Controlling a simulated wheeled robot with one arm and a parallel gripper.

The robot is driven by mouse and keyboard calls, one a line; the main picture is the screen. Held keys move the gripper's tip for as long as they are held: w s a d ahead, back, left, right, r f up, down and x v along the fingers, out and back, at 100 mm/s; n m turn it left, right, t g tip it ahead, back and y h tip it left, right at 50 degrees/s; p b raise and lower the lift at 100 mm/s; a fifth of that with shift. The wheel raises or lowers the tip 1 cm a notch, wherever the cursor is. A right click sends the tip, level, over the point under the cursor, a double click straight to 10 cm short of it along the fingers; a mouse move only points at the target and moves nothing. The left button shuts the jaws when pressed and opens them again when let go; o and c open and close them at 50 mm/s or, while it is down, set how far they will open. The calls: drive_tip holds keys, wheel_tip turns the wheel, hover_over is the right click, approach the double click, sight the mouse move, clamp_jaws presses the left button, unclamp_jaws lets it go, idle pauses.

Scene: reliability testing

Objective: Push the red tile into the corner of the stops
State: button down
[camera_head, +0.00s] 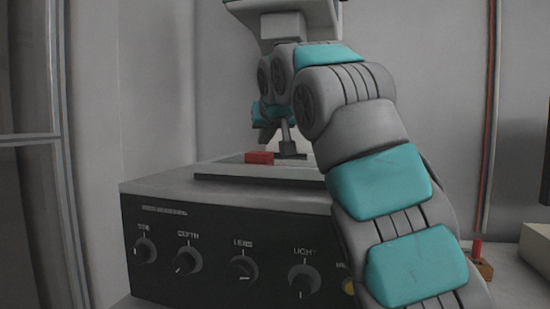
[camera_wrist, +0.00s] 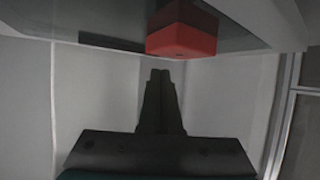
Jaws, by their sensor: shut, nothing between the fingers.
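The red tile (camera_head: 259,157) is a small block on the pale plate (camera_head: 230,171) on top of a dark-fronted instrument box. It also shows in the wrist view (camera_wrist: 182,40), near the top. My gripper (camera_head: 265,139) hangs close above the tile in the head view, small and partly hidden by my arm. In the wrist view its dark fingers (camera_wrist: 160,74) are together and empty, with the tile just past their tips. I cannot tell whether they touch it. A dark foot under a grey rod (camera_head: 290,152) stands right of the tile. I cannot clearly make out the stops' corner.
The instrument box (camera_head: 235,240) has several knobs on its front. A pale head-like housing (camera_head: 285,18) hangs above the plate. A small wooden block with a red peg (camera_head: 480,265) stands at the right. My arm covers the box's right side.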

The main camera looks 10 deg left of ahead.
sight(250, 160)
drive_tip(key=shift+s+f+b, duration=0.1)
drive_tip(key=shift+s+b, duration=0.25)
drive_tip(key=shift+s, duration=0.1)
drive_tip(key=shift+s+a+b, duration=0.15)
drive_tip(key=shift+s+b, duration=0.6)
drive_tip(key=shift+s, duration=1.1)
drive_tip(key=shift+s+a+b, duration=0.15)
drive_tip(key=shift+s+b, duration=0.6)
drive_tip(key=shift+s, duration=1.1)
drive_tip(key=shift+f+b, duration=1.35)
drive_tip(key=shift+b, duration=0.05)
drive_tip(key=shift+r, duration=0.2)
drive_tip(key=shift+w+p, duration=0.25)
drive_tip(key=shift+p, duration=0.1)
